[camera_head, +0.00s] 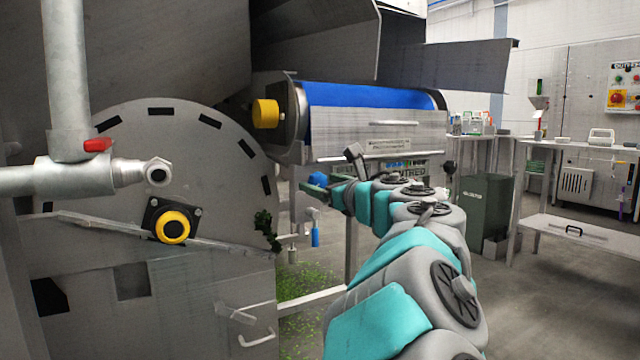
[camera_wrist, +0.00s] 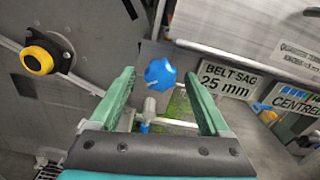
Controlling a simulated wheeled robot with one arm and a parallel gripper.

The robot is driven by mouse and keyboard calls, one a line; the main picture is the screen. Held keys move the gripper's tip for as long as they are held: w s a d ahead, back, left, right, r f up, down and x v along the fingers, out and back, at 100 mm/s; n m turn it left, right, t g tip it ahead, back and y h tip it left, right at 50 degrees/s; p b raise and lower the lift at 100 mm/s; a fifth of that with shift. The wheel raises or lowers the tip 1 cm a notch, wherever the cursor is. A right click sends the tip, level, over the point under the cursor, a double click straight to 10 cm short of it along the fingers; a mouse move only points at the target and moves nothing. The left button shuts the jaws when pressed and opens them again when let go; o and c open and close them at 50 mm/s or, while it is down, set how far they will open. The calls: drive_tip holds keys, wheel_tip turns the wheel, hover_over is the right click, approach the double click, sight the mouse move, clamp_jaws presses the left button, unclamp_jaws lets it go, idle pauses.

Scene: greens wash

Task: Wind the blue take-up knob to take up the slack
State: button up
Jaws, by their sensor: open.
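The blue take-up knob (camera_wrist: 160,73) is a lobed knob, seen in the wrist view ahead of and between the two green fingers of my gripper (camera_wrist: 158,85). The fingers are apart, one on each side of the knob in the picture, and nothing is held. I cannot tell how far the fingertips are from it in depth. In the head view the blue knob (camera_head: 317,180) shows small beside my gripper (camera_head: 318,187), partly hidden by it. A blue-handled valve (camera_head: 315,235) hangs below.
A blue belt roller (camera_head: 370,97) with a yellow end knob (camera_head: 265,113) is above my arm. A "BELT SAG 25 mm" sign (camera_wrist: 227,80) is right of the knob. A dark bin (camera_head: 487,205) stands behind.

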drive_tip(key=shift+x, duration=0.8)
clamp_jaws()
